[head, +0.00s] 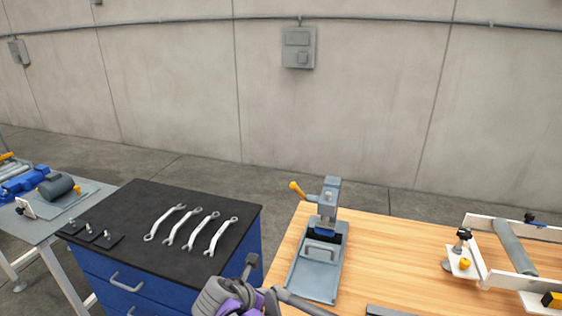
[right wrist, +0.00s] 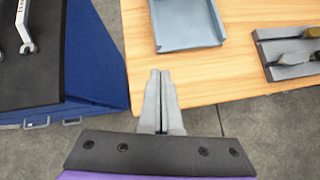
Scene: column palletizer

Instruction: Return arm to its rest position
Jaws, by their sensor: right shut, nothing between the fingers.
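My right gripper (right wrist: 160,78) is shut and empty in the right wrist view, its two grey fingers together. My left gripper is in neither view.
The wooden table (head: 390,265) carries a press (head: 328,205) on a grey tray (head: 315,280) and a roller frame (head: 515,245). A blue cabinet (head: 246,236) with a black top holds several wrenches (head: 191,228). A grey bench (head: 40,222) stands far left.

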